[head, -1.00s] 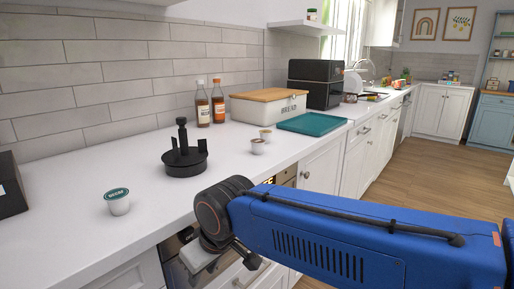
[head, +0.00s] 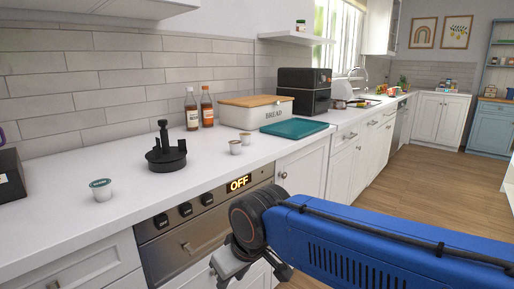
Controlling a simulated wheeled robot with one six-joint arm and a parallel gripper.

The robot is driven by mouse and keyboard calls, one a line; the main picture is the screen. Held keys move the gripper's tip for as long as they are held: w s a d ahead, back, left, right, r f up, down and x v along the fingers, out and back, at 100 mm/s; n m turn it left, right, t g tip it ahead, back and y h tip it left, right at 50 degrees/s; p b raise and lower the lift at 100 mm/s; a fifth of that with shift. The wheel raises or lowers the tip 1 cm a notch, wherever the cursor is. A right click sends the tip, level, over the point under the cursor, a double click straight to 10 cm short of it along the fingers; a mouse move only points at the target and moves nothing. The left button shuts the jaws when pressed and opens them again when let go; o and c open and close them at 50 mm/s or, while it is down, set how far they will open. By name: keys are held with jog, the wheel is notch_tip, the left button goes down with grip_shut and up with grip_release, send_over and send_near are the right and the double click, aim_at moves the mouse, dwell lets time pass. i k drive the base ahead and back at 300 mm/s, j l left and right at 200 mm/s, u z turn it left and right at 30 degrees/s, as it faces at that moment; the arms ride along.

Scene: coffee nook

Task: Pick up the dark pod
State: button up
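Two small white pods stand close together on the counter, left of the teal board. The nearer one (head: 235,147) seems to have the darker, brownish lid; the farther one (head: 246,138) has a lighter, tan lid. A third pod (head: 101,190), with a teal lid, stands apart at the left. My gripper (head: 234,267) is at the bottom of the head view, in front of the oven and below the counter top, apart from all pods. Its fingers are only partly seen, so its opening is unclear.
A black stand with a post (head: 166,157) is on the counter between the teal-lidded pod and the pair. The oven (head: 206,218) display reads OFF.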

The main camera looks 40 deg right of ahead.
aim_at(235, 146)
jog(key=z, duration=0.4)
jog(key=i+z, duration=0.1)
jog(key=z, duration=0.3)
jog(key=j+z, duration=0.1)
jog(key=z, duration=0.3)
jog(key=i+z, duration=0.1)
jog(key=z, duration=0.3)
jog(key=i+j+z, duration=0.1)
jog(key=j, duration=0.15)
jog(key=i+j+z, duration=0.1)
jog(key=j, duration=0.15)
